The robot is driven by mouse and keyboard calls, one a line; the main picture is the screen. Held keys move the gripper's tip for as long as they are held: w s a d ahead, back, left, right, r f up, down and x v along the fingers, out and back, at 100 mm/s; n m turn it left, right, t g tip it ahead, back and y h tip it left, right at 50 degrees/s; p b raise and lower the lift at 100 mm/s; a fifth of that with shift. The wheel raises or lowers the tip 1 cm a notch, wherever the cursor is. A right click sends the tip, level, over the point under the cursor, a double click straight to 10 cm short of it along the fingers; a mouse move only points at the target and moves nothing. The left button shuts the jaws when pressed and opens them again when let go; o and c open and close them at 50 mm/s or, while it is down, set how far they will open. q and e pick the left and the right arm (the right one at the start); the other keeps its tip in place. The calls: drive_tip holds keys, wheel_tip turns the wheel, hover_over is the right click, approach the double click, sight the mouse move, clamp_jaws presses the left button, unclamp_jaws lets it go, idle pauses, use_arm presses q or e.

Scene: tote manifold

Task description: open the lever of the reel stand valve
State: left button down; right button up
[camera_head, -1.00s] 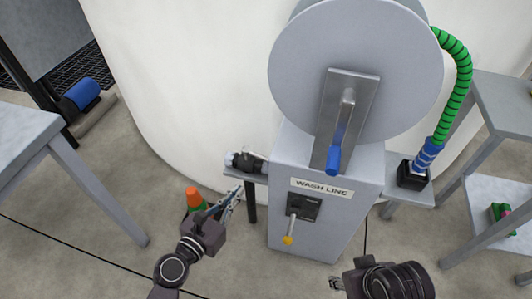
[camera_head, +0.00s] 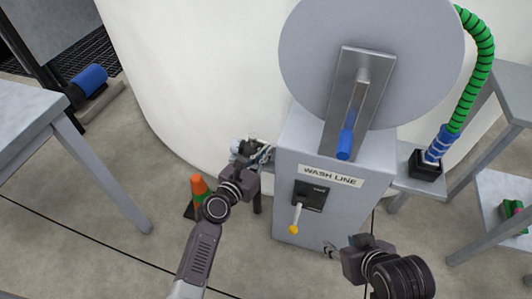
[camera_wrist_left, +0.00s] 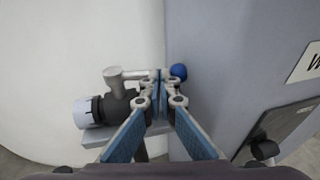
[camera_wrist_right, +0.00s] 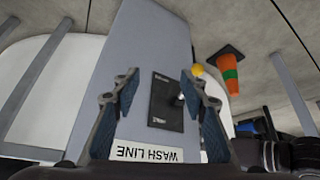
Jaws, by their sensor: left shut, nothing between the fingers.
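The grey reel stand (camera_head: 330,225) has a dark plate (camera_head: 311,195) under its WASH LINE label. A lever with a yellow tip (camera_head: 293,229) hangs down from the plate. A black fitting (camera_wrist_left: 120,106) with a pale metal handle (camera_wrist_left: 120,76) sits at the stand's left side. A blue ball (camera_wrist_left: 179,72) shows just past my left fingertips; what it belongs to is partly hidden. My left gripper (camera_head: 264,154) is shut and empty in front of this fitting; contact cannot be told. My right gripper (camera_head: 330,249) is open and empty, low in front of the stand, right of the yellow tip.
The reel (camera_head: 370,60) bears a crank with a blue grip (camera_head: 345,144). A green hose (camera_head: 484,60) drops to a black base on the right shelf (camera_head: 421,185). An orange cone (camera_head: 198,186) stands behind my left arm. Tables flank both sides.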

drive_tip(key=shift+w, duration=0.15)
use_arm(q)
drive_tip(key=shift+w+d+p, duration=0.65)
drive_tip(key=shift+d+p, duration=0.1)
use_arm(e)
drive_tip(key=s+d+f+g, duration=0.1)
drive_tip(key=s+d+g, duration=0.1)
drive_tip(key=s, duration=0.4)
drive_tip(key=shift+d+f+g+h, duration=0.2)
drive_tip(key=shift+d+g+h, duration=0.1)
drive_tip(key=shift+g, duration=0.1)
use_arm(q)
drive_tip(key=shift+s+a, duration=0.1)
drive_tip(key=shift+s, duration=0.05)
drive_tip(key=v, duration=1.1)
drive_tip(key=shift+s+a, duration=0.15)
drive_tip(key=shift+s, duration=0.25)
